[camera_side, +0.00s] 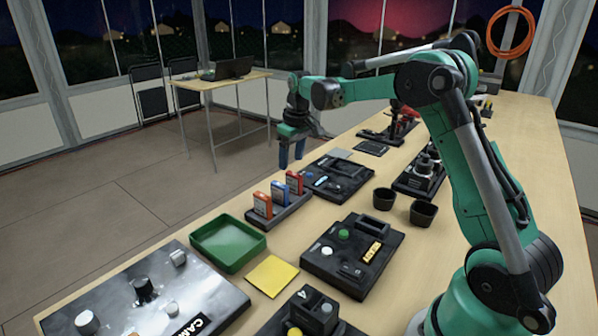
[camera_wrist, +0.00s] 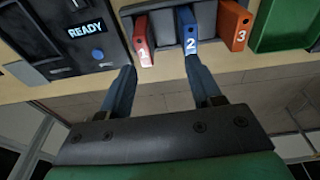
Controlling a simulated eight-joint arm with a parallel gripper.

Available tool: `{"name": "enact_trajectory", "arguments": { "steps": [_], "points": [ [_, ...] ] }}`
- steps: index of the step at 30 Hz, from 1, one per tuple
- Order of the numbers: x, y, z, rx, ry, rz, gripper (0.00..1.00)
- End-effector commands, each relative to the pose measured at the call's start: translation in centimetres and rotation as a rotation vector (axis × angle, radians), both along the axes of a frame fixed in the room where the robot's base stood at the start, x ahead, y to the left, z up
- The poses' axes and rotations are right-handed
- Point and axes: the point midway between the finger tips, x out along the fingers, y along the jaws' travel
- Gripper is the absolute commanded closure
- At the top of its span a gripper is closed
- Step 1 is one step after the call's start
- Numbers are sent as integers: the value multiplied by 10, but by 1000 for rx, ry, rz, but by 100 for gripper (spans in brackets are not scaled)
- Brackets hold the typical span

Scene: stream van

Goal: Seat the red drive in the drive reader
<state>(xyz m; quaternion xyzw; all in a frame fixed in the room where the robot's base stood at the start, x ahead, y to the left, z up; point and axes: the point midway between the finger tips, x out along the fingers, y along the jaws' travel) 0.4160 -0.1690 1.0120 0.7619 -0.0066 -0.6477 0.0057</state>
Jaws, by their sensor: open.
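The red drive (camera_side: 308,181) stands upright in a dark rack (camera_side: 284,212) on the bench; in the wrist view it is the drive (camera_wrist: 143,42) on the left, nearest the reader. A blue drive (camera_wrist: 187,30) marked 2 and an orange drive (camera_wrist: 235,24) marked 3 stand beside it. The dark drive reader (camera_side: 337,180) is just right of the rack; its display (camera_wrist: 86,29) reads READY. My gripper (camera_side: 291,157) points down near the bench's far edge, behind the rack and reader. In the wrist view my gripper (camera_wrist: 163,82) is open and empty, its blue fingers apart.
A dark control box (camera_side: 352,255) and two black cups (camera_side: 384,198) sit nearer my base. A side table with a laptop (camera_side: 232,69) stands beyond the bench.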

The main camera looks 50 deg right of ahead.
Motion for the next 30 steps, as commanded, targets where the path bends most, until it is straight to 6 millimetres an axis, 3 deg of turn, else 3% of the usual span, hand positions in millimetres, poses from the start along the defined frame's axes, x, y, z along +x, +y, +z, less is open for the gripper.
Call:
{"name": "enact_trajectory", "arguments": {
  "steps": [6, 18, 28, 29, 30],
  "points": [
    [5, -21, -23, 17, 40, 2, 42],
    [11, -21, -72, 18, 41, 3, 42],
    [11, -21, -78, 18, 41, 3, 42],
    [12, -21, -78, 18, 41, 3, 45],
    [12, -21, -78, 18, 41, 3, 56]
  ]
}}
